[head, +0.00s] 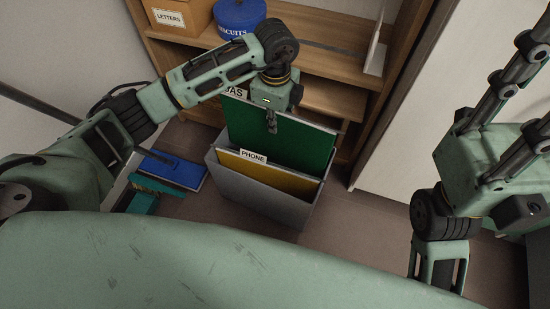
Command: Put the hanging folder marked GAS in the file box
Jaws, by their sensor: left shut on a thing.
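The green hanging folder (265,140) has a white tab (234,92) whose visible letters read "AS"; the rest is covered by my arm. My left gripper (271,126) is shut on the green folder at its top edge, near the middle. The folder stands upright, high above the rim of the grey file box (262,197). Its lower edge is hidden behind a yellow folder (290,184) with a PHONE tab (253,157), which hangs in the box. I cannot tell how deep the green folder reaches. My right gripper is out of view.
A wooden shelf (330,93) stands behind the box, with a LETTERS box (178,17) and a blue BISCUITS tin (240,14) on it. Floor right of the box is clear.

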